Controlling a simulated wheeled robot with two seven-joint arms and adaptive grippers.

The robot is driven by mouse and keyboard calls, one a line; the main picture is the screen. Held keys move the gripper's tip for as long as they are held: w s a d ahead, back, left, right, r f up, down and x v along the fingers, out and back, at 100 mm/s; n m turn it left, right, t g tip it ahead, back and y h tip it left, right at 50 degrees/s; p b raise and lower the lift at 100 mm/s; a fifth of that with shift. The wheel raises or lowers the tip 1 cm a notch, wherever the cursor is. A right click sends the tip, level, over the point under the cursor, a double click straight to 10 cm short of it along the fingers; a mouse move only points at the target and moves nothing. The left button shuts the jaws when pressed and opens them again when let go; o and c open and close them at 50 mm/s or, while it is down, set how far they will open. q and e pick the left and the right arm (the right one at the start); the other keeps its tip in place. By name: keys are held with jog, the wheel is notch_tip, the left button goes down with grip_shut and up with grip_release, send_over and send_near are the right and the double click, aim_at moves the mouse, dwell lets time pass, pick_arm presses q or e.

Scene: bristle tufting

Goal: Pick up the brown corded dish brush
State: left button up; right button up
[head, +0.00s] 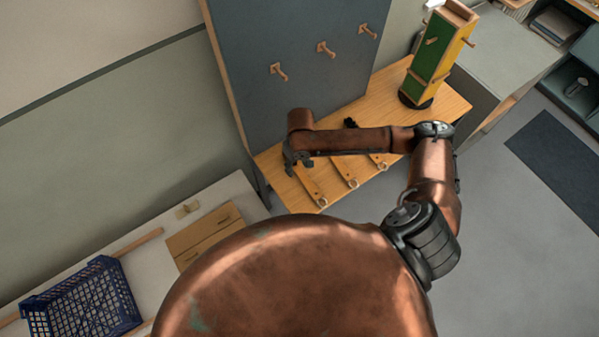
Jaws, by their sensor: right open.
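Several slim wooden handles with pale rings or loops at their near ends lie side by side on the wooden bench (445,100). The left one (311,186) is closest to my right gripper (299,164), the middle one (344,171) and the right one (378,160) pass partly under my right forearm. A small dark tuft (350,123) shows just beyond the forearm. I cannot tell which handle is the brown corded dish brush. My right gripper is open, pointing down over the far end of the left handle; contact cannot be judged. My left gripper is out of view.
A grey-blue panel with wooden pegs (325,48) stands behind the bench. A green and yellow post (436,58) stands at the bench's right end. At lower left, a blue basket (85,300) and a wooden box (205,235) sit on a pale counter.

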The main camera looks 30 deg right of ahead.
aim_at(300, 172)
jog(key=shift+w+d+r, duration=0.15)
jog(key=shift+d, duration=0.25)
jog(key=shift+w+d+r, duration=0.1)
jog(key=shift+w+d, duration=0.05)
jog(key=shift+d, duration=0.2)
jog(key=shift+d+f+m, duration=0.1)
jog(key=shift+d+m, duration=0.15)
jog(key=shift+m, duration=0.05)
jog(key=f, duration=0.7)
jog(key=shift+w+a+f, duration=0.15)
jog(key=shift+w+f, duration=0.05)
jog(key=shift+w, duration=0.1)
jog(key=shift+c, duration=0.3)
grip_shut()
